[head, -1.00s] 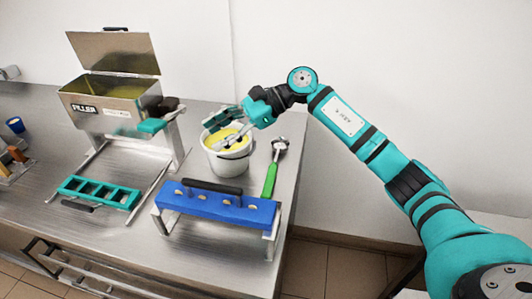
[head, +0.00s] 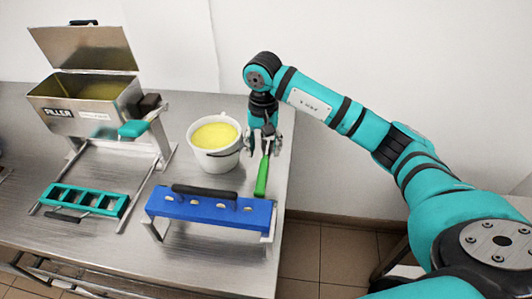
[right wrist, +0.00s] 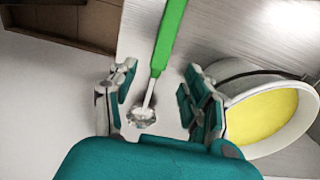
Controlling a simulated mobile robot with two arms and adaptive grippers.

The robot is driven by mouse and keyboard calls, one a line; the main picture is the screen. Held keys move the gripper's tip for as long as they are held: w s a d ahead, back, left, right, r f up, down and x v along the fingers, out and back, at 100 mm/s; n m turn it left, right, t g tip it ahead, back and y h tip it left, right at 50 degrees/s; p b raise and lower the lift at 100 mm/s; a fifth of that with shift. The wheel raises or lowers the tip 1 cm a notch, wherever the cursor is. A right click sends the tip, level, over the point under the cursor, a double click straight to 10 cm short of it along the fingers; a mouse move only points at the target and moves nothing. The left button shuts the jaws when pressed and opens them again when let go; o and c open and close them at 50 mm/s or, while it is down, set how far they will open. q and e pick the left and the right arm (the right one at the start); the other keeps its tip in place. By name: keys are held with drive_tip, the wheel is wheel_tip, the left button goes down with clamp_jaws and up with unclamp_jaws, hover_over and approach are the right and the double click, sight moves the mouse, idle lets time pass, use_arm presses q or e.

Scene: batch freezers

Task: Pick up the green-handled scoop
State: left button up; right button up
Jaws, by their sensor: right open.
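The green-handled scoop (head: 262,174) lies on the steel table near its right edge, to the right of the white bucket. My right gripper (head: 263,148) is at the scoop's far end, pointing down. In the right wrist view the scoop's green handle (right wrist: 169,38) runs up the picture. Its metal shaft and bowl lie between the two open fingers of my right gripper (right wrist: 155,98), with gaps on both sides. The fingers do not appear to touch it. My left gripper is not in view.
A white bucket (head: 225,161) of yellow mix stands close beside my right gripper. A blue rack (head: 215,209) with a black handle stands in front of it. A teal mold (head: 89,200) and a steel filler (head: 85,114) are at the left. The table ends just right of the scoop.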

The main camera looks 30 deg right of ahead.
sight(264, 162)
drive_tip(key=shift+f, duration=1.05)
wheel_tip(264, 162, down, 4)
drive_tip(key=p, duration=0.2)
drive_tip(key=shift+f+p, duration=0.2)
drive_tip(key=shift+p, duration=0.1)
drive_tip(key=shift+f, duration=0.3)
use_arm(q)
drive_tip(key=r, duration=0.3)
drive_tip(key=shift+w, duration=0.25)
use_arm(e)
clamp_jaws()
